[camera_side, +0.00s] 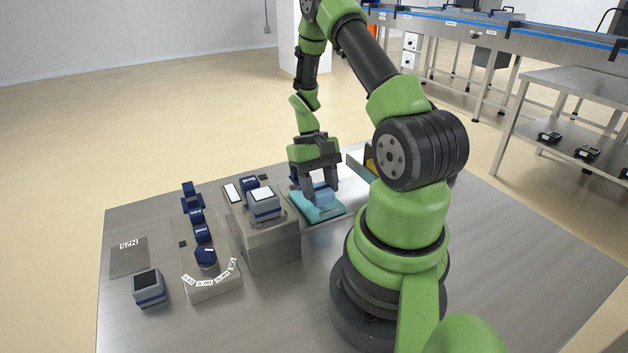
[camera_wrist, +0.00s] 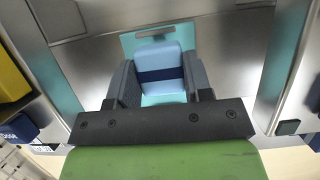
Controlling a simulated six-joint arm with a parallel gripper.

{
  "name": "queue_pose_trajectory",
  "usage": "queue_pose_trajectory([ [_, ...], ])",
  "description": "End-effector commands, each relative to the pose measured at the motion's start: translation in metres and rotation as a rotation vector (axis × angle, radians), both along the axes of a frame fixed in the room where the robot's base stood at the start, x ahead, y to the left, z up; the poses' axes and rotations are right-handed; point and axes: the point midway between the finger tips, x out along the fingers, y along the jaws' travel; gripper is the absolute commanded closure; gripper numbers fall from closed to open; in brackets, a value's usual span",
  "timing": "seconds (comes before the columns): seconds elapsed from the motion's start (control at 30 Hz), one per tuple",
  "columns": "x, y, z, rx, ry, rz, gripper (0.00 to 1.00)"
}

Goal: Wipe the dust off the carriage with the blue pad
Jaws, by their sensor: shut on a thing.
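The blue pad (camera_side: 324,199) is a light blue block. In the wrist view the pad (camera_wrist: 160,58) shows a dark blue band across it. My gripper (camera_side: 320,190) points down and is shut on the pad, with one finger on each side. The carriage (camera_side: 307,212) is a flat teal plate under the pad. In the wrist view the carriage (camera_wrist: 128,45) shows around the pad, with a grey bar near its far edge. The pad is at or just above the carriage; I cannot tell if they touch. I cannot make out any dust.
A metal block (camera_side: 268,243) with a grey-blue device (camera_side: 263,203) on top stands left of the carriage. Further left are a panel with dark blue knobs (camera_side: 203,234) and labels, and a dark-topped box (camera_side: 149,288). A yellow object (camera_wrist: 10,80) shows left in the wrist view.

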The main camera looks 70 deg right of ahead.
Motion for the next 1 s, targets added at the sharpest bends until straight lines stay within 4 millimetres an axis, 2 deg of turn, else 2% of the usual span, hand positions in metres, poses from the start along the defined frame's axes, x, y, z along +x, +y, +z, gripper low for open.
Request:
queue_pose_trajectory([
  [0.47,0.028,-0.028,0.000,0.000,-0.001,-0.001,0.76],
  [0.53,0.028,-0.028,0.008,-0.002,-0.002,-0.001,0.76],
  [0.57,0.028,-0.028,-0.001,0.001,0.001,0.000,0.76],
  [1.0,0.028,-0.028,0.042,-0.002,-0.002,0.000,0.76],
])
